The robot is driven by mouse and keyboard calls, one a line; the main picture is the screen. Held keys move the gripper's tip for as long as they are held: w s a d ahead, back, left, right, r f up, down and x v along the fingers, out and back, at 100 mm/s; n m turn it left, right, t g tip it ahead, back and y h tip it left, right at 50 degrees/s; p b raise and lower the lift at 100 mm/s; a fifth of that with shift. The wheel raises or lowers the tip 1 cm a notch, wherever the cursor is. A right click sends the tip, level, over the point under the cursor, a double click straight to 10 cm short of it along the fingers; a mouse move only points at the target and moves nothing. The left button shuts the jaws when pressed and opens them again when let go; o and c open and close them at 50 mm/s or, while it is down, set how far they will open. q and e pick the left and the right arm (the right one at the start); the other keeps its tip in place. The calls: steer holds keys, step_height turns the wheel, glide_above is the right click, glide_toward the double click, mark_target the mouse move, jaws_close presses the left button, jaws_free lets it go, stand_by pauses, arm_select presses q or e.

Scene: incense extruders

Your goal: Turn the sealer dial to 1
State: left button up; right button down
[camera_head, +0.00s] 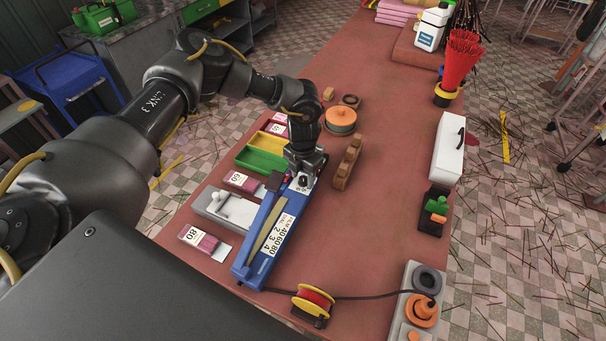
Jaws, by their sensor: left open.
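The blue sealer (244,262) lies lengthwise on the reddish table. A white label (276,235) on it shows a film-and-dial chart with 40, 60, 80 above 2, 3, 4. A small pale dial face with dark marks (304,183) shows at its far end, partly covered by my gripper; its setting is too small to read. My left gripper (297,178) is open and points down at that far end, close over the dial. I cannot tell whether the fingers touch it. My right gripper is not in view.
Green and yellow trays (260,161), pink packs marked 60 (241,181) and 80 (198,239), and a grey-white device (226,211) lie left of the sealer. A wooden block (347,163) stands right. A red spool (313,302) and cable lie in front. The table's right middle is clear.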

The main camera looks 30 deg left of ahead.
arm_select(q)
steer(key=c, duration=1)
steer(key=shift+n, duration=0.3)
